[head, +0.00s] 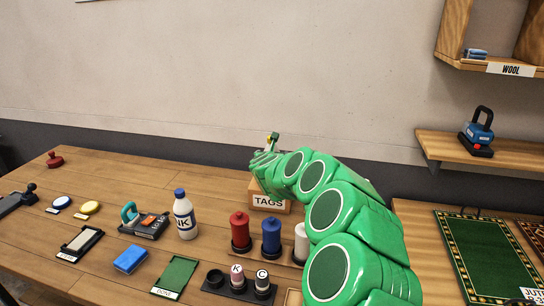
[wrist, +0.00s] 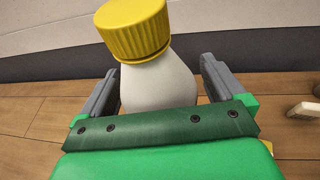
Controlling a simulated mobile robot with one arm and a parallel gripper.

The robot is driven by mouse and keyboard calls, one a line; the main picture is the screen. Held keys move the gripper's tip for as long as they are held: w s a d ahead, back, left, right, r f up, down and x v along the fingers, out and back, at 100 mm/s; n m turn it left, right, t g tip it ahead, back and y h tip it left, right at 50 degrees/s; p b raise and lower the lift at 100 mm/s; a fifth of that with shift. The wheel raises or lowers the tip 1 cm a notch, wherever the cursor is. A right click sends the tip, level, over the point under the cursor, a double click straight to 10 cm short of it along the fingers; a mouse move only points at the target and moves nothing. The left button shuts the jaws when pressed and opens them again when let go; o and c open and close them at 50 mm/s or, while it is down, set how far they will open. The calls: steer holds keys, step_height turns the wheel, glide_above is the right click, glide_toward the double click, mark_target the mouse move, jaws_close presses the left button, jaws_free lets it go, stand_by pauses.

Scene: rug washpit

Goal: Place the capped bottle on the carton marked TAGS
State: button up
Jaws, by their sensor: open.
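In the wrist view, a white bottle (wrist: 158,84) with a ribbed yellow cap (wrist: 133,30) stands between the two grey fingers of my gripper (wrist: 160,82). The fingers are open, one on each side of it, and a gap shows at its right side. The bottle's base is hidden behind my gripper's green body. In the head view, my gripper (head: 272,144) is above and behind the carton marked TAGS (head: 268,201), with a bit of yellow showing there. My green arm hides most of the carton's top, so I cannot tell whether the bottle rests on it.
A white INK bottle (head: 186,218) with a blue cap stands left of the carton. A blue-green tool (head: 148,222) and several pads lie further left.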

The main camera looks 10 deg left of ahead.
steer(key=shift+r, duration=0.1)
steer(key=v, duration=1.2)
stand_by(0.4)
